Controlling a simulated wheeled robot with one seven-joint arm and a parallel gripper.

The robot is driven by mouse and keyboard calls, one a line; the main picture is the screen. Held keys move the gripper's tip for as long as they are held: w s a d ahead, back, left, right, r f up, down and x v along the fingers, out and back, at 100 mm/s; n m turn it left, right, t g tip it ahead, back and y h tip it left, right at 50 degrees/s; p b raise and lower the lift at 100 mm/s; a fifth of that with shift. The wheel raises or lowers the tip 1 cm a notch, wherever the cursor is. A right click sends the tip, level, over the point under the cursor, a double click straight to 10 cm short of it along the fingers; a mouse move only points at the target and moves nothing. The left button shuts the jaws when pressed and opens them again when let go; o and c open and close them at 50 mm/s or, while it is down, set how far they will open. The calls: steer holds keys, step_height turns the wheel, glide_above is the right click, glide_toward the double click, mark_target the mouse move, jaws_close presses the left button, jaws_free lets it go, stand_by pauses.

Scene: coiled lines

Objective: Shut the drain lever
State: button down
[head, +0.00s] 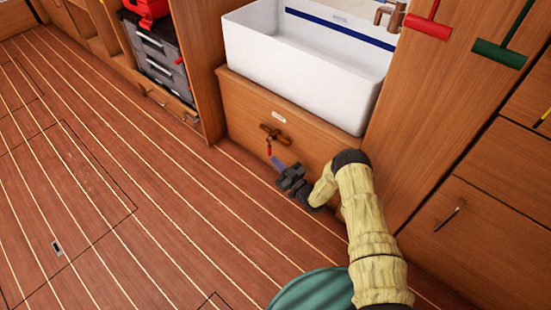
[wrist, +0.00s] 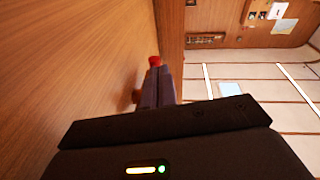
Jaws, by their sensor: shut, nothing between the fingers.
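The drain lever (head: 269,149) is a small red handle. It hangs downward from a bronze valve (head: 273,132) on the wooden cabinet front under the white sink. My gripper (head: 275,161) is shut and empty, with its bluish fingers just below and right of the red handle. In the wrist view, the red end of the lever (wrist: 154,61) shows just beyond the tips of my shut gripper (wrist: 157,73). I cannot tell whether the fingertips touch it. The valve is mostly hidden behind the fingers in the wrist view.
The white sink (head: 310,80) sits above the cabinet front. A red T-handle (head: 428,28) and a green T-handle (head: 499,54) are on the panel at right. Grey drawers (head: 160,55) stand at left. The striped plank floor (head: 130,190) is open at left.

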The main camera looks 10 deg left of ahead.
steer(key=p+v, duration=0.6)
steer(key=v, duration=1)
steer(key=shift+w+d+r, duration=0.1)
steer(key=shift+d+r, duration=0.05)
steer(key=shift+d, duration=0.05)
